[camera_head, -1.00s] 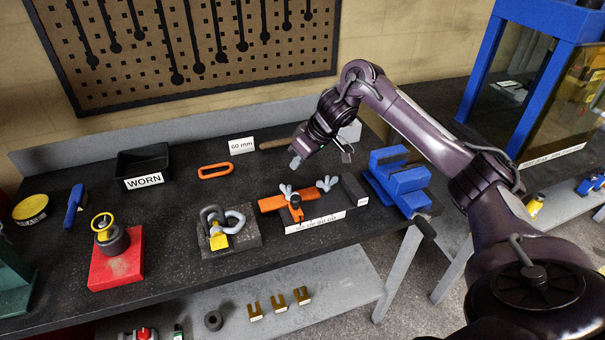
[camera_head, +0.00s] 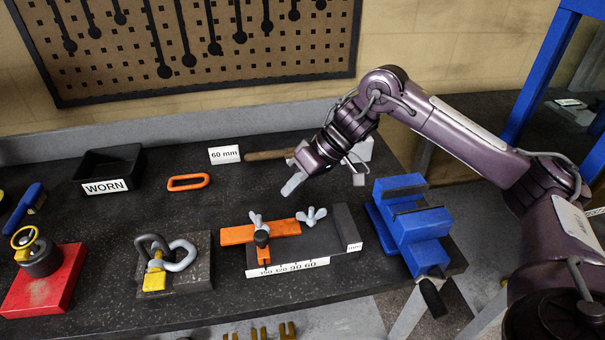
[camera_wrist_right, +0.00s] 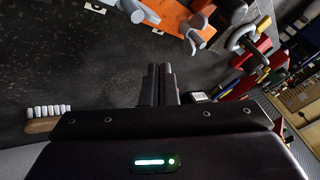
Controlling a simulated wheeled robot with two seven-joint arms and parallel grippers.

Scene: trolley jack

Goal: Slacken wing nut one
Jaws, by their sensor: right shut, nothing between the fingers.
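Two grey wing nuts sit on the marked fixture: the left wing nut (camera_head: 256,219) by the orange bar (camera_head: 236,234), and the right wing nut (camera_head: 313,217) beyond the bar's right end. No number on either is readable. A black knob (camera_head: 261,238) stands in front of the left nut. My right gripper (camera_head: 291,185) is shut and empty, above the bench behind the wing nuts and apart from them. In the right wrist view its closed fingers (camera_wrist_right: 162,84) point toward the fixture; a wing nut (camera_wrist_right: 133,9) and the orange bar (camera_wrist_right: 172,17) show beyond. My left gripper is not in view.
A blue vise (camera_head: 410,225) stands right of the fixture. An orange ring (camera_head: 188,182), a WORN tray (camera_head: 108,163) and a shackle block (camera_head: 200,270) lie left. Bench between ring and fixture is clear.

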